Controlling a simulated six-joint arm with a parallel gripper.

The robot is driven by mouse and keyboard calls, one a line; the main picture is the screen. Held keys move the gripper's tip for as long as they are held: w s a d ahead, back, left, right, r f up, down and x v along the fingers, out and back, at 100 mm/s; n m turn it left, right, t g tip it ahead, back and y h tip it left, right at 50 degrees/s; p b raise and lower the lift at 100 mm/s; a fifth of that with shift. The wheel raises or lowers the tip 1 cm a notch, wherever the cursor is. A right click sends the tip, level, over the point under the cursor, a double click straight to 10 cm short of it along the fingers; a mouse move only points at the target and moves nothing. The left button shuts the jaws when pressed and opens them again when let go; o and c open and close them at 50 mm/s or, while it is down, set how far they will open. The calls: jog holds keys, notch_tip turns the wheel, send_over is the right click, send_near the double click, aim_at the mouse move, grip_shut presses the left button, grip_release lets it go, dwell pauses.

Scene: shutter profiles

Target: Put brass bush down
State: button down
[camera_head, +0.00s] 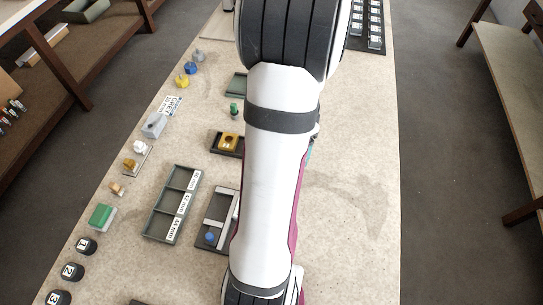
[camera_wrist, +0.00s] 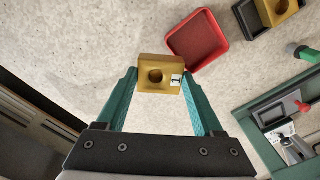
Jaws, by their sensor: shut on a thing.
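In the wrist view my gripper (camera_wrist: 159,80) is shut on a brass bush (camera_wrist: 147,63), a square golden block with a round hole and a small white label at its right. The bush is held above the pale worktop, and its right side appears close to the near-left corner of a red tray (camera_wrist: 197,38); its height above the worktop is hard to tell. Another brass bush (camera_wrist: 276,10) sits in a black tray at the upper right; a similar one (camera_head: 228,141) shows in the head view. My arm hides the gripper and held bush in the head view.
A grey-green tray (camera_wrist: 270,110) with a red-handled part (camera_wrist: 302,106) lies right in the wrist view, near a green piece (camera_wrist: 306,53). In the head view, a three-compartment tray (camera_head: 171,204) and small parts line the left. The bench (camera_head: 355,200) right of my arm is clear.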

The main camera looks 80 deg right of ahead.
jog(key=w+f, duration=0.1)
jog(key=w, duration=0.1)
jog(key=w+d+f, duration=0.1)
jog(key=w, duration=0.1)
jog(key=w+d+f, duration=0.1)
jog(key=w, duration=0.1)
jog(key=shift+f, duration=0.35)
jog(key=shift+w+d+f, duration=0.15)
jog(key=shift+f, duration=2)
jog(key=shift+f, duration=0.1)
jog(key=shift+c, duration=1.5)
grip_release()
